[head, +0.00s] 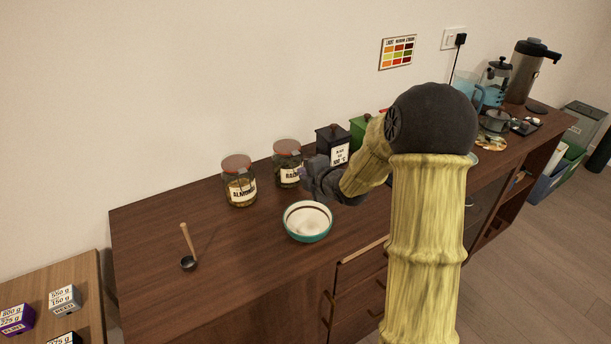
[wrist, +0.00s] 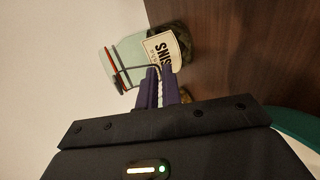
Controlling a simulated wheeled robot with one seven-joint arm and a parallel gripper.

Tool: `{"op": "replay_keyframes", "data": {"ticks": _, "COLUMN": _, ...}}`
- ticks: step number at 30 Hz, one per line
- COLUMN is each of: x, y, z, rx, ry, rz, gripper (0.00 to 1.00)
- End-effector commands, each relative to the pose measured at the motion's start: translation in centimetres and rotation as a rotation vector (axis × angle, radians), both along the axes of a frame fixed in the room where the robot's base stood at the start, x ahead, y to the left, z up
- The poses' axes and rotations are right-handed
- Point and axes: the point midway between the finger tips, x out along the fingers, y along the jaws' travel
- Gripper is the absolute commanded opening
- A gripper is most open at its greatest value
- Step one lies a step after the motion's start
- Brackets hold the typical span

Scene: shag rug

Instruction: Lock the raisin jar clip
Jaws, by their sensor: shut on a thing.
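The raisin jar (head: 288,163) stands upright on the brown sideboard, with a reddish lid and a white label partly hidden by my gripper. In the wrist view the jar (wrist: 122,50) appears on its side, its label ending in "SINS", with an orange-red seal line at the lid. A thin dark wire clip (wrist: 133,70) runs from the lid area to my fingertips. My gripper (head: 304,179) is at the jar's front right. In the wrist view its purple fingers (wrist: 158,74) are closed together at the wire. Whether the clip is latched cannot be told.
An almond jar (head: 239,184) stands left of the raisin jar. A teal-rimmed bowl (head: 307,222) is in front, close below my gripper. A black canister (head: 333,146) and a green one (head: 359,130) stand to the right. A wooden-handled scoop (head: 188,250) lies at left.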

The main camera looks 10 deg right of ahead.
Motion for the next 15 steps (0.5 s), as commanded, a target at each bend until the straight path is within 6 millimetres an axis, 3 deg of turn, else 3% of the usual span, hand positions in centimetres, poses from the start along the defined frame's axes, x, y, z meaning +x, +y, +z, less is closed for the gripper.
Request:
{"op": "replay_keyframes", "data": {"ticks": 3, "x": -0.01, "y": -0.07, "z": -0.05, "rx": 0.0, "ry": 0.001, "rz": -0.001, "gripper": 0.0}}
{"op": "replay_keyframes", "data": {"ticks": 4, "x": -0.01, "y": -0.07, "z": -0.05, "rx": 0.0, "ry": 0.002, "rz": -0.001, "gripper": 0.12}}
{"op": "replay_keyframes", "data": {"ticks": 7, "x": 0.0, "y": -0.06, "z": -0.05, "rx": 0.0, "ry": 0.001, "rz": -0.001, "gripper": 0.29}}
{"op": "replay_keyframes", "data": {"ticks": 15, "x": -0.03, "y": -0.05, "z": 0.0, "rx": -0.001, "ry": 0.001, "rz": -0.001, "gripper": 0.29}}
